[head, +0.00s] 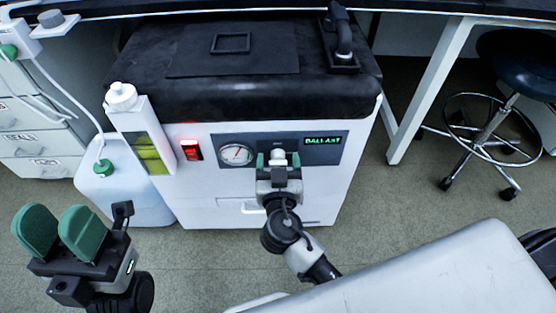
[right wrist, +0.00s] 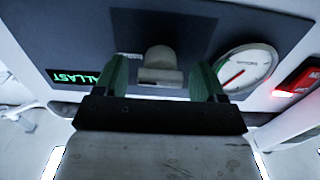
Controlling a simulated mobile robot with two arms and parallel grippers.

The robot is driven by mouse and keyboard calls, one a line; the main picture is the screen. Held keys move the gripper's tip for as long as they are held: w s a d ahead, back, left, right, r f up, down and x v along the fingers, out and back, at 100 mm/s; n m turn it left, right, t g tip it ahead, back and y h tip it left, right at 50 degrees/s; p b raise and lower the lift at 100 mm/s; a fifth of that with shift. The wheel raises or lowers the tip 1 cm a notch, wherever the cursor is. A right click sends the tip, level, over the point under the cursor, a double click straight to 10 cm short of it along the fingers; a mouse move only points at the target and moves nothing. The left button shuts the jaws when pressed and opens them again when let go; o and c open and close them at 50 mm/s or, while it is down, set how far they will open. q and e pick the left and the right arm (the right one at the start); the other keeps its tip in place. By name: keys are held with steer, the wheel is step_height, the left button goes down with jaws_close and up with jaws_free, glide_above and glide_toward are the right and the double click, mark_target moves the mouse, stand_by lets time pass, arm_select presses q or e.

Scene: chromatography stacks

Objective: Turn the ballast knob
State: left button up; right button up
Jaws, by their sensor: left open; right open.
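The ballast knob (head: 278,157) is a small light knob on the dark front panel of a white pump unit. A green lit BALLAST display (head: 323,141) is just to its right. My right gripper (head: 278,160) is at the panel, in front of the knob. In the right wrist view the knob (right wrist: 160,66) shows between the two green fingers (right wrist: 161,80), which are apart with a visible gap on each side. My left gripper (head: 58,230) is open and empty at the lower left, away from the pump.
A white jug (head: 120,190) with a tube stands left of the pump. A bench leg (head: 430,90) and a stool (head: 490,130) are at the right.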

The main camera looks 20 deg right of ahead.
steer(key=shift+w, duration=0.15)
steer(key=c, duration=0.9)
